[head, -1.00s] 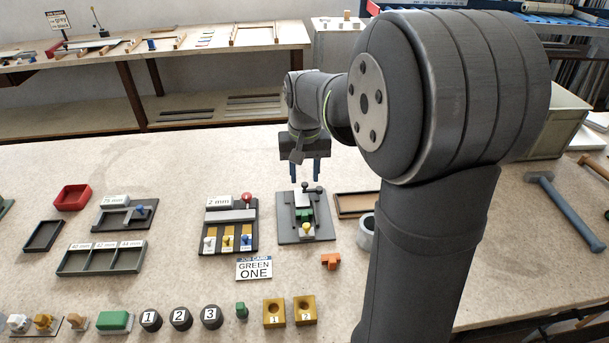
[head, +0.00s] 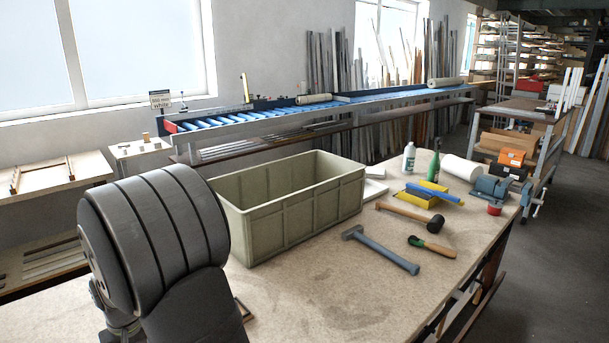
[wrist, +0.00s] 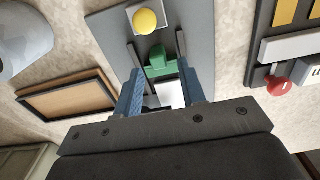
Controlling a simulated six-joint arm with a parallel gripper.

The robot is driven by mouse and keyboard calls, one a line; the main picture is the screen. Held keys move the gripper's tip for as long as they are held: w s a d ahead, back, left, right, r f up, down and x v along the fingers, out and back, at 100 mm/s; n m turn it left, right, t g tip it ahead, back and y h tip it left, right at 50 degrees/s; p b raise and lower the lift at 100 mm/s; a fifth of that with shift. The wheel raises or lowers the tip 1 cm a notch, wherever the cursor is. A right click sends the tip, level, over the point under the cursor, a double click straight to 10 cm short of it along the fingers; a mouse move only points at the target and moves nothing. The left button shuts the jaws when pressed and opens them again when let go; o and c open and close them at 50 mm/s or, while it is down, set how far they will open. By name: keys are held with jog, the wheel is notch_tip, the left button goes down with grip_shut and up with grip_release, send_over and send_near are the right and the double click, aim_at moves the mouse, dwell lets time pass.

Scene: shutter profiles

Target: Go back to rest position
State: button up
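My gripper (wrist: 162,92) shows in the wrist view with its two blue fingers apart and nothing gripped between them. Beyond the fingers lies a grey fixture plate (wrist: 205,38) with a round yellow knob (wrist: 145,20), a green block (wrist: 160,62) and dark rails. The green block shows past the fingertips; I cannot tell the exact gap. In the head view only my arm's dark upper links show at the left; the gripper is out of that picture.
A wood-floored tray (wrist: 68,97), a grey cup (wrist: 22,38) and a red knob (wrist: 278,88) lie around the fixture. In the head view a green-grey crate (head: 300,215) stands beside my arm, with a hammer (head: 380,250) and a mallet (head: 408,216) to its right.

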jog(key=shift+r, duration=1.45)
jog(key=shift+f, duration=0.1)
